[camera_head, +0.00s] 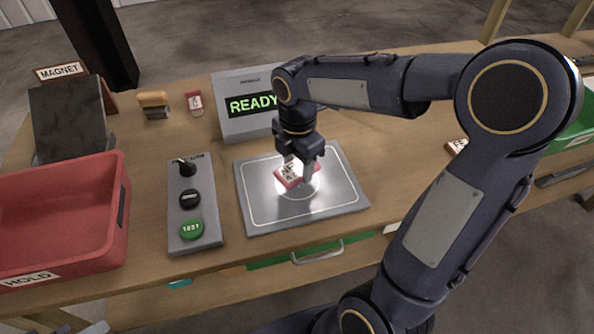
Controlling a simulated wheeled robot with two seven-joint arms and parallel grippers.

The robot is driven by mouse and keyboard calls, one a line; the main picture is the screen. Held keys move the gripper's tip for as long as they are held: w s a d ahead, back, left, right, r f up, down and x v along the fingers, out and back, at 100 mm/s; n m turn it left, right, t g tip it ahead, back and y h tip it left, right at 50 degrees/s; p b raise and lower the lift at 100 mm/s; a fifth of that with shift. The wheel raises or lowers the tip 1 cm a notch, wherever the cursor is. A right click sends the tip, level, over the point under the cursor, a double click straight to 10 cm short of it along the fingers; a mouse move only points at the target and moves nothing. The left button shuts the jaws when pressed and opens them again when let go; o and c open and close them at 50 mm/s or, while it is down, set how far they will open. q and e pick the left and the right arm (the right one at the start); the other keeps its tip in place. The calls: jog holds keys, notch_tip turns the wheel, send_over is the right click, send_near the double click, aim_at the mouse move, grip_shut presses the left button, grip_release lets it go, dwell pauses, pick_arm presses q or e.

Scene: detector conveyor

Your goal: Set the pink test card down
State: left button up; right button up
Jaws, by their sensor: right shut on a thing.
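The pink test card (292,175) has a pink edge and a pale face with dark marks. It is over the grey metal plate (262,217), near the plate's lit centre. My right gripper (298,172) points down and is shut on the card. I cannot tell whether the card touches the plate or hangs just above it. My left gripper is not in view.
A red HOLD bin (105,232) stands at the left, beside a dark MAGNET block (68,118). A control panel (183,160) lies left of the plate. Behind it stands a box with a READY display (252,104). A green bin (578,135) is at the right.

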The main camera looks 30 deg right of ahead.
aim_at(297, 165)
jog(key=shift+w+d+f, duration=0.1)
jog(key=shift+w+f, duration=0.1)
jog(key=shift+f, duration=0.8)
jog(key=shift+w+d+f, duration=0.1)
jog(key=shift+w+f, duration=0.05)
jog(key=shift+f, duration=0.85)
jog(key=shift+f+b, duration=0.1)
jog(key=shift+b, duration=0.2)
jog(key=o, duration=1)
